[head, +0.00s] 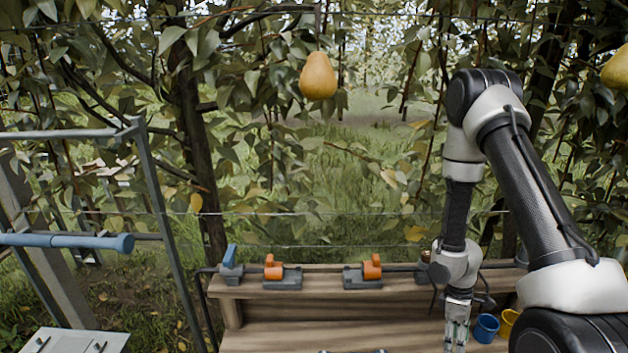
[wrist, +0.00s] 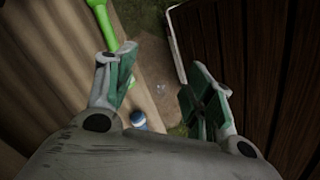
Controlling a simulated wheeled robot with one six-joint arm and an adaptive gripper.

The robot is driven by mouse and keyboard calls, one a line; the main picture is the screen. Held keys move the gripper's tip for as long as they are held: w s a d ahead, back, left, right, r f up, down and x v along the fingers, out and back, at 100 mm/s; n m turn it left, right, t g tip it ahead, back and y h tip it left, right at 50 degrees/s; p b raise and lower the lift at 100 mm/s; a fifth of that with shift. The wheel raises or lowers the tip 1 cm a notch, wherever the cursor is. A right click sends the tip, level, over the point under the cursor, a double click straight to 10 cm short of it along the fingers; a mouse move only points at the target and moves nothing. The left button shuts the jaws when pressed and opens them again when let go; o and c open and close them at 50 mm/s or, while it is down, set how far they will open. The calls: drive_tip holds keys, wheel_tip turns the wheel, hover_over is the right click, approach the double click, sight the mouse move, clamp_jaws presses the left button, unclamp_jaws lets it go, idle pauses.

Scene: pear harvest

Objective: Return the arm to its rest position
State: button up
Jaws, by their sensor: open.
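My arm rises at the right of the head view, bends at a high elbow, and its forearm hangs down to the wooden bench. My gripper (head: 456,338) points down at the bench in the head view, with its fingertips near the lower picture edge. In the wrist view my gripper (wrist: 160,75) has its two green-padded fingers spread wide apart. Nothing is held between them; ground and a bench edge show through the gap.
A yellow pear (head: 318,76) hangs at the top middle, and another pear (head: 617,68) at the right edge. The wooden bench (head: 330,310) carries orange-topped clamps (head: 372,268). A blue cup (head: 486,328) stands beside my gripper. A metal frame (head: 160,220) stands left.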

drive_tip(key=s+d+r+m+h, duration=0.2)
drive_tip(key=r+m, duration=0.5)
drive_tip(key=r, duration=1.5)
drive_tip(key=s+a+r+m+t+y, duration=0.1)
drive_tip(key=s+r+t, duration=0.3)
drive_tip(key=r, duration=0.8)
drive_tip(key=s+a+r+m+t+y, duration=0.1)
drive_tip(key=s+a+r+m+t, duration=0.2)
drive_tip(key=r, duration=1)
drive_tip(key=s, duration=0.2)
drive_tip(key=shift+s+r+t+y, duration=0.3)
drive_tip(key=shift+s+t+y, duration=0.05)
drive_tip(key=shift+t+y, duration=0.05)
